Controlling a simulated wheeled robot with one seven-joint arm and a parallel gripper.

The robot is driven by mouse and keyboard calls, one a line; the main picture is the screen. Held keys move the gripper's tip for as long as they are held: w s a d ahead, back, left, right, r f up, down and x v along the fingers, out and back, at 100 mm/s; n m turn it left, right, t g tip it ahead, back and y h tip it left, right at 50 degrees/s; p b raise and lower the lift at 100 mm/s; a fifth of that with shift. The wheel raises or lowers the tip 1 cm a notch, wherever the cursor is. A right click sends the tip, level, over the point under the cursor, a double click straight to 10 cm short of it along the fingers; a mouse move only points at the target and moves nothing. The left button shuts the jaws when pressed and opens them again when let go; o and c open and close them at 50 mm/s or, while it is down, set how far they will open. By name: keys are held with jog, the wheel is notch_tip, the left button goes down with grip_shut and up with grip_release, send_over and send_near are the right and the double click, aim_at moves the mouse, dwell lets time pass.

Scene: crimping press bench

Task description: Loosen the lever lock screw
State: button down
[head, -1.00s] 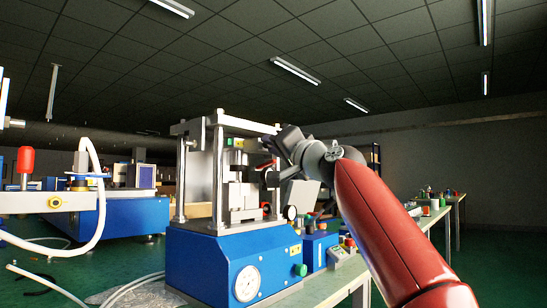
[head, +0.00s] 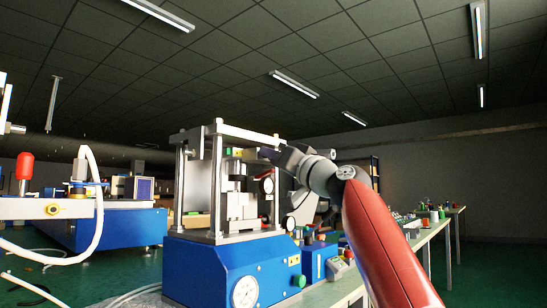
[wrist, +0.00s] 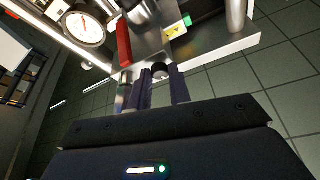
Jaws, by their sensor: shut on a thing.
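My gripper (wrist: 161,88) is in the wrist view, its two dark fingers shut on a small dark round knob (wrist: 160,70), which looks like the lever lock screw. The fingers hide most of it. A red lever (wrist: 124,43) stands to the left of the fingers, apart from them. In the head view my gripper (head: 270,154) is at the upper right side of the press (head: 215,262), just under its top plate. The screw itself cannot be made out there.
A white dial gauge (wrist: 83,29) is left of the red lever; a yellow label (wrist: 176,30) and a steel post (wrist: 236,15) are to the right. A blue box (head: 319,262) stands beside the press.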

jog(key=c, duration=1.3)
grip_release()
jog(key=b+v, duration=0.2)
jog(key=v, duration=0.5)
jog(key=shift+s+d+f, duration=0.2)
jog(key=shift+d, duration=0.05)
